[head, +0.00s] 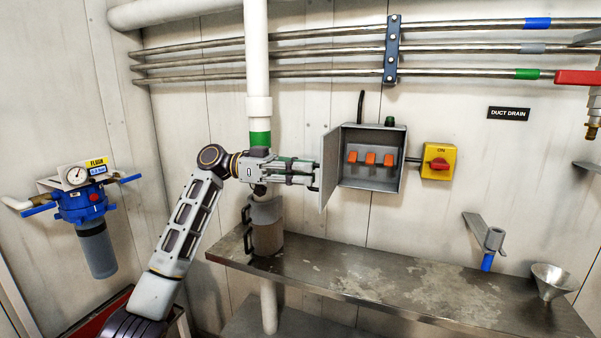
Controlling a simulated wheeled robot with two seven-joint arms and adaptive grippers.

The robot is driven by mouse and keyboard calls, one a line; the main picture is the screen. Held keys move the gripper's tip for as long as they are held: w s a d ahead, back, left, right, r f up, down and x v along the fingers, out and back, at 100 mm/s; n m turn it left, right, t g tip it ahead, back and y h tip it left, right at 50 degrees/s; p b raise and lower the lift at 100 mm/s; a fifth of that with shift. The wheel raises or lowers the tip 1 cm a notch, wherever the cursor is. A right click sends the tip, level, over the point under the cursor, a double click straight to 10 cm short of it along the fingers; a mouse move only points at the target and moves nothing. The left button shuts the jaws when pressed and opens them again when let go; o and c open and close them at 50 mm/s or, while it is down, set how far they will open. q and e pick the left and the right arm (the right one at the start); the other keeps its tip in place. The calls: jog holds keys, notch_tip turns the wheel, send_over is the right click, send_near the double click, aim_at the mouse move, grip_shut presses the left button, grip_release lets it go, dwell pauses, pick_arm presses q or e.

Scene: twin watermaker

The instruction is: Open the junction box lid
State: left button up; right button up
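The grey junction box (372,185) is mounted on the back wall near the middle of the head view. Its lid (328,168) is swung out on the left side, and the inside shows with several orange switches (370,159). My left gripper (315,173) is just left of the lid, on its outer face. Its two fingers look apart, one above the other, with nothing seen between them. I cannot tell whether the fingertips touch the lid. My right gripper is not in view.
A yellow switch box with a red knob (438,163) is right of the junction box. A white vertical pipe (257,50) stands behind my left wrist. A metal shelf (400,285) with a funnel (552,281) runs below. A blue filter unit (85,204) is at left.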

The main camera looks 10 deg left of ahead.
pick_arm(q)
jog(key=o, duration=0.4)
jog(key=shift+w+d, duration=0.2)
jog(key=shift+w, duration=0.45)
jog(key=shift+s, duration=0.1)
jog(key=shift+s+a, duration=0.1)
jog(key=shift+a, duration=0.05)
jog(key=a, duration=1.2)
jog(key=shift+w, duration=0.3)
jog(key=shift+d, duration=0.1)
